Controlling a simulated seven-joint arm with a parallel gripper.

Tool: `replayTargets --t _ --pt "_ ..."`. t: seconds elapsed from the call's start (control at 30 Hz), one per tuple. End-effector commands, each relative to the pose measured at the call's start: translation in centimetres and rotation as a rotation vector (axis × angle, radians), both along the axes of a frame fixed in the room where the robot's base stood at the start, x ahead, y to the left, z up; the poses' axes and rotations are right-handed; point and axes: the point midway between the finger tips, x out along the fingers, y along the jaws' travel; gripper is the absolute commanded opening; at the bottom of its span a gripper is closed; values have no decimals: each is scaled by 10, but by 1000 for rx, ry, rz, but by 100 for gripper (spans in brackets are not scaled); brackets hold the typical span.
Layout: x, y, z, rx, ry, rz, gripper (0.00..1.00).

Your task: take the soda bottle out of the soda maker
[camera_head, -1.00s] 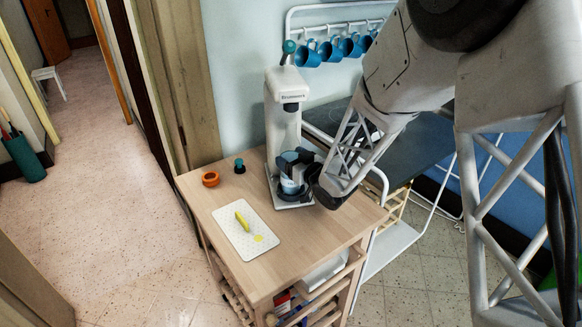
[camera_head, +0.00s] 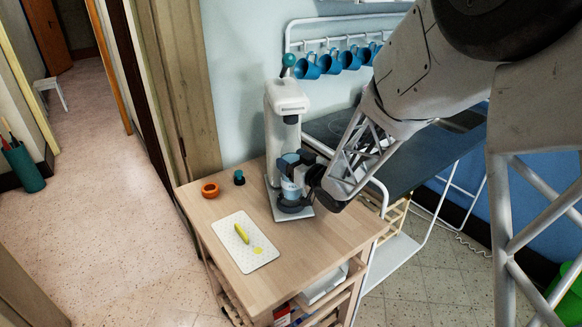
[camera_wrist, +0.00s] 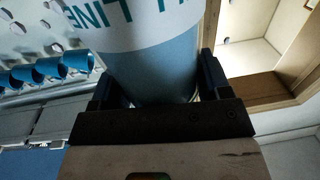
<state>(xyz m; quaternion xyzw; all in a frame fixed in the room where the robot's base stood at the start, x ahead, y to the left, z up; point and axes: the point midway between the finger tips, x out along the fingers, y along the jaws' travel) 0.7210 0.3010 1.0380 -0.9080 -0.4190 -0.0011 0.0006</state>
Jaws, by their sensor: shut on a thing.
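The white soda maker (camera_head: 287,104) stands upright on the wooden cart, with a teal knob on top. The soda bottle (camera_head: 289,188), clear with a white label, stands upright below its head, over the dark round base. I cannot tell whether the bottle touches the base. My gripper (camera_head: 304,168) comes from the right and is shut on the bottle. In the wrist view the bottle (camera_wrist: 150,45), with teal letters on its label, sits between the two dark fingers of my gripper (camera_wrist: 157,88). The gripper hides part of the bottle in the head view.
On the cart top (camera_head: 318,259) are an orange ring (camera_head: 210,190), a small teal-and-black item (camera_head: 239,178) and a white board (camera_head: 240,255) with a yellow item (camera_head: 241,234). Blue mugs (camera_head: 328,64) hang behind. A dark table (camera_head: 420,165) stands right of the cart.

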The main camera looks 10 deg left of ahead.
Motion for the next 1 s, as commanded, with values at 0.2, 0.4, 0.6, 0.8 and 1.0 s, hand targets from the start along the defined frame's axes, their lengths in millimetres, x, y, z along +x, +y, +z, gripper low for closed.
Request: replayTargets --t 0.2,0.4,0.6,0.8,1.0 --pt "-26 -32 -2 -1 2 -3 42" --pt "-53 -63 -1 -1 1 -3 42" --pt "-78 -93 -2 0 1 -3 42" --pt "-97 -115 -2 0 1 -2 42" --pt "-108 -128 -2 -1 2 -1 42"
